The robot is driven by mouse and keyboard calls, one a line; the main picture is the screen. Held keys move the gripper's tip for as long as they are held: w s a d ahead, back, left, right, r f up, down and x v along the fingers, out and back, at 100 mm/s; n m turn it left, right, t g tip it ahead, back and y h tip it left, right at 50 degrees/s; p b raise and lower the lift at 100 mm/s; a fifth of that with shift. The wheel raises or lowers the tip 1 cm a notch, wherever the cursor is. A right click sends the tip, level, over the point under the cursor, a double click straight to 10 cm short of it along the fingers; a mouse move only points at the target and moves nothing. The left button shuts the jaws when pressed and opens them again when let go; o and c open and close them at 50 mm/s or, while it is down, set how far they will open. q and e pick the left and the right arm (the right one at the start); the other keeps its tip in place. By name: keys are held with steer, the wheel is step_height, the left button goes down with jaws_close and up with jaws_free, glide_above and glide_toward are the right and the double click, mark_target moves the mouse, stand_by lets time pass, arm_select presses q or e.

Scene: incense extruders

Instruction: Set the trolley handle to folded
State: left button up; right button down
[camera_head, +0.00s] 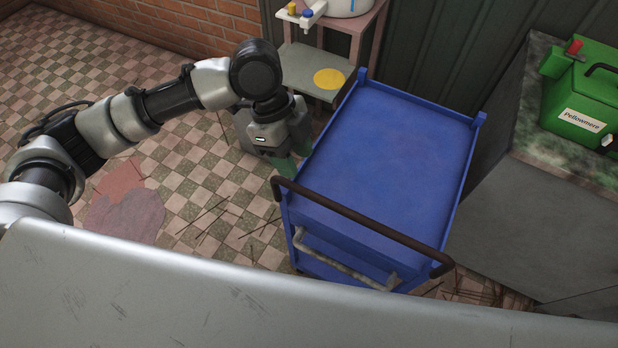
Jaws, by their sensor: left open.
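The blue trolley (385,150) stands in the middle, its flat top empty. A dark brown bar handle (365,222) with bent ends runs across its near end. A worn grey bar (345,262) sits lower on the same end. From this angle I cannot tell whether the brown handle is raised or folded. My left gripper (286,168) points down beside the trolley's left edge, beyond the handle's left end. It is open and holds nothing that I can see; its greenish fingers are partly hard to make out. My right gripper is not in view.
A small stand (310,72) with a yellow disc (329,78) is behind my left gripper. A stone-topped grey cabinet (530,220) with a green machine (585,100) stands close on the right. Checkered floor (215,185) with scattered sticks is open on the left.

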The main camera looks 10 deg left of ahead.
mark_target(309, 192)
arm_select(q)
steer(key=x, duration=0.3)
steer(key=shift+s+d+f, duration=0.15)
steer(key=shift+s+f, duration=0.05)
steer(key=x, duration=0.3)
steer(key=shift+w+d+f, duration=0.15)
steer(key=shift+f, duration=0.25)
steer(key=shift+d+f, duration=0.1)
steer(key=shift+f, duration=0.35)
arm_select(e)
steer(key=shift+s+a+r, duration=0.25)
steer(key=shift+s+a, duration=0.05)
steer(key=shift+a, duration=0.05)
arm_select(q)
steer(key=c, duration=0.7)
jaws_close()
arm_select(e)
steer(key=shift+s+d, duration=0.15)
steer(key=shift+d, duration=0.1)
